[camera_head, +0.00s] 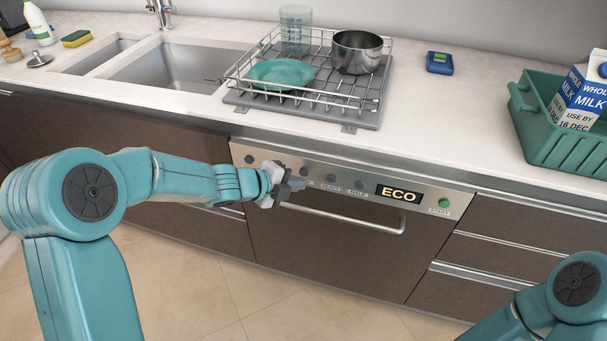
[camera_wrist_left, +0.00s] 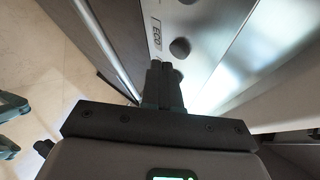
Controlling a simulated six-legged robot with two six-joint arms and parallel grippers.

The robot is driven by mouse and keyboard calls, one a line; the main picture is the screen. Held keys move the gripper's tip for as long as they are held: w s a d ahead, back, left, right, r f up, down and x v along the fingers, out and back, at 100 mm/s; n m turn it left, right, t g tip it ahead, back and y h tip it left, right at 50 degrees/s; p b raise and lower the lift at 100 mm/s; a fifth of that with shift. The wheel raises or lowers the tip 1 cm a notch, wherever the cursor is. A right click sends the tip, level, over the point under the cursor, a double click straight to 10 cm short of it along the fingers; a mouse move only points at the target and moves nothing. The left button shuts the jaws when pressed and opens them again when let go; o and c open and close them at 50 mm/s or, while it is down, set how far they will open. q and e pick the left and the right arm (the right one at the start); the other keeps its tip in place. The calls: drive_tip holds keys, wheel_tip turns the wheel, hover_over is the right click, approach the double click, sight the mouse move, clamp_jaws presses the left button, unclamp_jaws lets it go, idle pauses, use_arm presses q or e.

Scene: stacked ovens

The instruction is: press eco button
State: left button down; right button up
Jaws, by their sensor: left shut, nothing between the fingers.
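The dishwasher's steel control panel (camera_head: 420,197) runs under the counter, with a row of round dark buttons. Its display (camera_head: 398,193) reads ECO. The buttons marked HEAVY (camera_head: 331,178) and HALF (camera_head: 360,184) show right of my left gripper (camera_head: 298,185). That gripper is shut and empty, at the panel's left part. In the left wrist view, its closed fingers (camera_wrist_left: 161,68) are close to a round dark button (camera_wrist_left: 180,47), beside a label reading ECO (camera_wrist_left: 157,33). I cannot tell whether they touch. In the head view the gripper hides part of the panel there. My right gripper is out of view.
A green START button (camera_head: 444,202) is at the panel's right end. The door handle bar (camera_head: 350,219) runs below the panel. On the counter above are a sink (camera_head: 180,68), a dish rack (camera_head: 375,98) with a pot, plate and glass, and a green crate (camera_head: 560,145) with milk.

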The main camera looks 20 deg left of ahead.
use_arm(q)
drive_tip(key=s+b, duration=0.2)
drive_tip(key=s, duration=0.3)
drive_tip(key=shift+b, duration=0.35)
drive_tip(key=shift+a, duration=0.1)
idle(0.6)
